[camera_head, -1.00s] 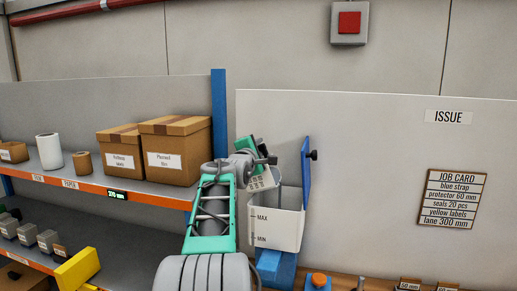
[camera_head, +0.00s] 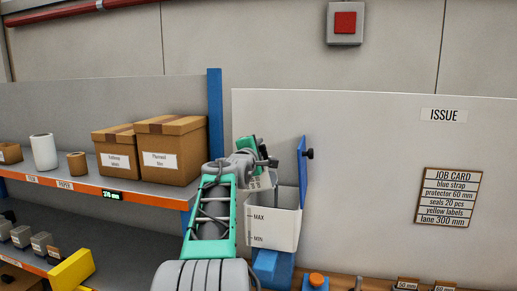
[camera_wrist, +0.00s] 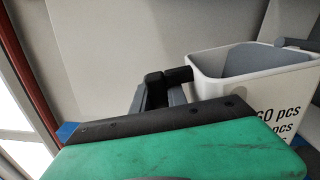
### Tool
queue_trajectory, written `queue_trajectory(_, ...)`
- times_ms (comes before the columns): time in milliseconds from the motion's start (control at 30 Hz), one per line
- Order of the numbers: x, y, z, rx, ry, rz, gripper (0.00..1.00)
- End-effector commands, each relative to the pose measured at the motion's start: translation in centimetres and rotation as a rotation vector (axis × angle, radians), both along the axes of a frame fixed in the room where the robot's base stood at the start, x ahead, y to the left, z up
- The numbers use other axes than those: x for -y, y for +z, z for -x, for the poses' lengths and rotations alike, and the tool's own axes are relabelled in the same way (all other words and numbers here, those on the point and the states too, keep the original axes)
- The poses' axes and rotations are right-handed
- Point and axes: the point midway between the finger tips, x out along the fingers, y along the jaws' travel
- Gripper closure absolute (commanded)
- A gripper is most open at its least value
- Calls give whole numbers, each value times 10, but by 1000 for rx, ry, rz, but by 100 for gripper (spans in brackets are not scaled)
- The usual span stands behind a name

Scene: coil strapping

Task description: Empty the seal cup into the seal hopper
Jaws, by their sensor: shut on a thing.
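The seal hopper (camera_head: 285,231) is a white bin with MAX and MIN marks, below and right of my gripper in the head view. In the wrist view, the dark fingertips (camera_wrist: 168,76) are at the left of a white cup (camera_wrist: 255,92) marked "60 pcs". Its inside looks grey; I cannot make out single seals.
A white ISSUE board (camera_head: 370,190) stands behind the hopper. A shelf with cartons (camera_head: 172,150) and a blue post (camera_head: 215,130) is on the left. An orange button (camera_head: 317,279) is low, right of the hopper's blue base (camera_head: 272,267).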

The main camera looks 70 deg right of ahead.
Motion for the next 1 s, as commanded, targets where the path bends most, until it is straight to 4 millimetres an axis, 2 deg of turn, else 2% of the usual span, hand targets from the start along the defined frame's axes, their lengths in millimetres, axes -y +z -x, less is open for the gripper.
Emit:
queue_trajectory(300,1,-1,10,81,0,-6,100)
queue_trajectory(600,1,-1,10,90,0,-9,100)
queue_trajectory(1000,3,-8,21,172,-1,-22,100)
